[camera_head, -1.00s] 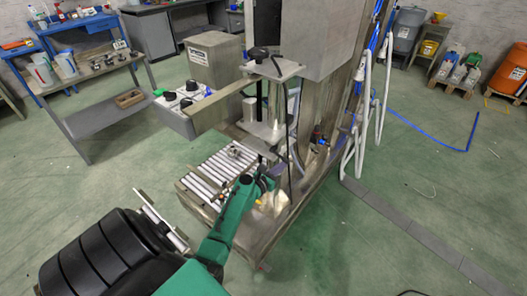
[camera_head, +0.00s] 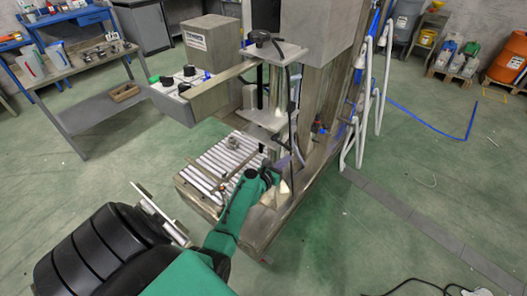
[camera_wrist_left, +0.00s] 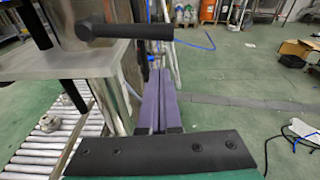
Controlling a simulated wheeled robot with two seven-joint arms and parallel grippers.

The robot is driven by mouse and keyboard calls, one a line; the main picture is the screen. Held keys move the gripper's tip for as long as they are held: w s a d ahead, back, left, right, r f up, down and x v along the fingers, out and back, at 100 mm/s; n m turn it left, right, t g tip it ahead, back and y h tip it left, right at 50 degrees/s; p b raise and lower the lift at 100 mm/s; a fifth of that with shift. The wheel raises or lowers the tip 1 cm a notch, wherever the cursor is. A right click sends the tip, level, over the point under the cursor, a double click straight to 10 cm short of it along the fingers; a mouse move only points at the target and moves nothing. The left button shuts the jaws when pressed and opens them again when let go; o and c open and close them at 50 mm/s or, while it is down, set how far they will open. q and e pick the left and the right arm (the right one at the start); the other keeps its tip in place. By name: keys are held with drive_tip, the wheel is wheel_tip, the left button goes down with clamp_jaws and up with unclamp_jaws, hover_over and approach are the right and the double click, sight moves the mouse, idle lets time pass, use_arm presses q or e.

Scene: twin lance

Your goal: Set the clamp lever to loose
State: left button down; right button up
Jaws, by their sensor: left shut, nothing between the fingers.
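The clamp lever, a black handle (camera_head: 264,38), stands on top of a metal plate on the machine. In the left wrist view the black bar (camera_wrist_left: 125,31) sticks out to the right from a dark hub, above the plate. My left gripper (camera_head: 287,160) is low beside the machine, below the lever and apart from it. In the left wrist view its two purple fingers (camera_wrist_left: 160,98) lie together with nothing between them, below the bar. My right gripper is not in view.
A roller conveyor (camera_head: 218,165) lies left of my left gripper, with a small metal part (camera_wrist_left: 49,123) on it. A control box with knobs (camera_head: 181,88) juts out at left. White pipe rails (camera_head: 379,70) stand at right. Open floor lies to the right.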

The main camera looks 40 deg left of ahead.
use_arm(q)
drive_tip(key=s+r+p, duration=0.1)
drive_tip(key=s, duration=0.9)
drive_tip(key=shift+a+r, duration=0.15)
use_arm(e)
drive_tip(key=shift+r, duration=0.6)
